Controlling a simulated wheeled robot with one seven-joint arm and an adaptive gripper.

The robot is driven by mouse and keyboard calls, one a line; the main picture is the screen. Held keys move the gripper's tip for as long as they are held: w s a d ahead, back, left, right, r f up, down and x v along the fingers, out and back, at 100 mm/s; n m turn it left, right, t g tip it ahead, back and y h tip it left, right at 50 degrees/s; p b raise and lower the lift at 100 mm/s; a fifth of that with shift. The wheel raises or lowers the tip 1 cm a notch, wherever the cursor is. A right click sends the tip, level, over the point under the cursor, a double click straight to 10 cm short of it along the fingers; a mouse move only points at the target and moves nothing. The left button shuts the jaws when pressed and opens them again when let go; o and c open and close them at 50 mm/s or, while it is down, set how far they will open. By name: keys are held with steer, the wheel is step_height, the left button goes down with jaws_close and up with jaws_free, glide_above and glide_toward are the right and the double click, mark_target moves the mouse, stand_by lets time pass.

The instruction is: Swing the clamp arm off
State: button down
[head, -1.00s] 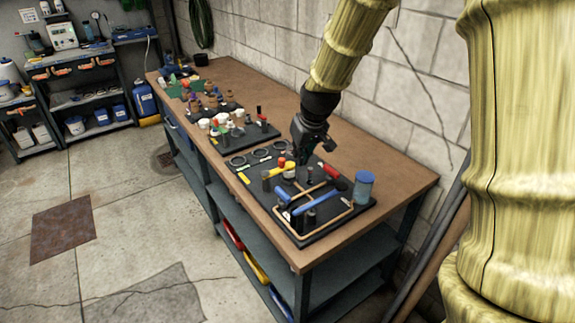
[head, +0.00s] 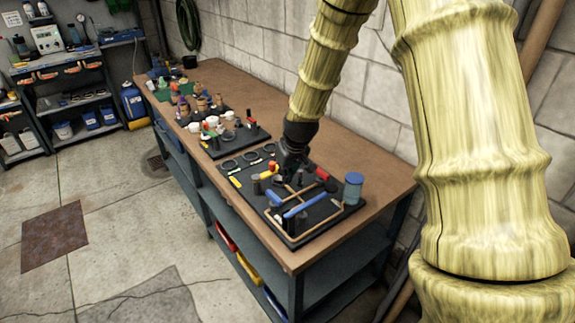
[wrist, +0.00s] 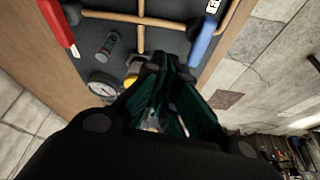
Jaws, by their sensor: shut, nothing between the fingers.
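A dark board (head: 325,222) on the workbench holds tan bars (head: 340,213) and blue handles (head: 306,205). A red handle (head: 323,174) lies at its back edge and also shows in the wrist view (wrist: 57,25). I cannot tell for certain which part is the clamp arm. My gripper (head: 288,176) is low over the back of the board, near a red and yellow fitting (head: 268,172). In the wrist view my gripper (wrist: 165,65) has its dark fingers together and empty, beside a yellow part (wrist: 133,72) and a blue handle (wrist: 204,40). Its contact with them is unclear.
A round gauge (wrist: 103,85) stands close to my fingers. A blue-capped cylinder (head: 354,188) stands at the board's right corner. A second board (head: 222,142) with several small parts lies farther along the bench (head: 248,92). A block wall runs behind the bench.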

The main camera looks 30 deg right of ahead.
steer(key=shift+w+f+p, duration=0.35)
steer(key=shift+w+p, duration=0.05)
steer(key=shift+w, duration=0.4)
steer(key=shift+w+f+p, duration=0.3)
steer(key=shift+w+p, duration=0.05)
steer(key=shift+w, duration=0.45)
steer(key=shift+w+f+p, duration=0.35)
steer(key=shift+w+p, duration=0.05)
steer(key=shift+w, duration=0.4)
steer(key=shift+w+d+n, duration=0.15)
steer(key=shift+w+n, duration=0.05)
steer(key=shift+n, duration=0.1)
